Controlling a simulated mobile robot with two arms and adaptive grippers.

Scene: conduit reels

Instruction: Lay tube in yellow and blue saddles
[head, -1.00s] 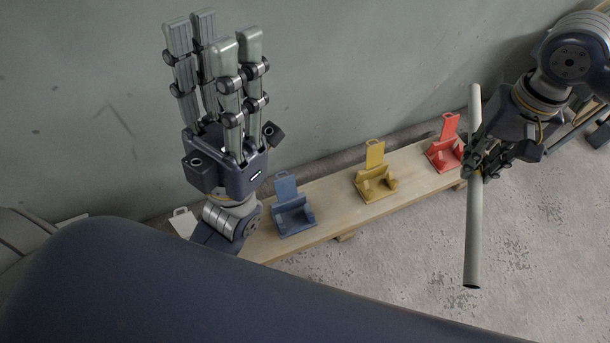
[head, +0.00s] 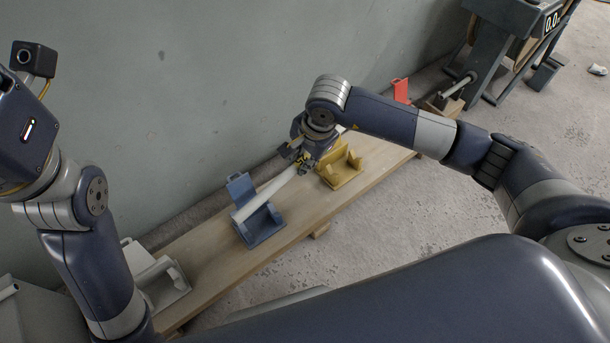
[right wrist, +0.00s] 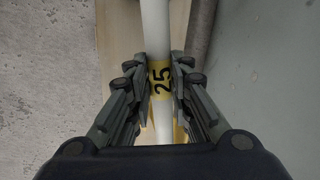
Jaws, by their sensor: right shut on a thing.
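My right gripper (head: 303,158) is shut on the pale tube (head: 268,190), beside the yellow saddle. In the right wrist view the fingers (right wrist: 160,100) close around the tube (right wrist: 156,30) at a yellow band marked 25. The tube's near end lies over the blue saddle (head: 262,226); whether it touches the saddle's bottom I cannot tell.
A wooden board (head: 210,250) along the wall carries the saddles. A white saddle (head: 160,280) stands at its near end and a red saddle (head: 401,91) toward the far end. The floor (head: 400,225) beside the board is partly clear.

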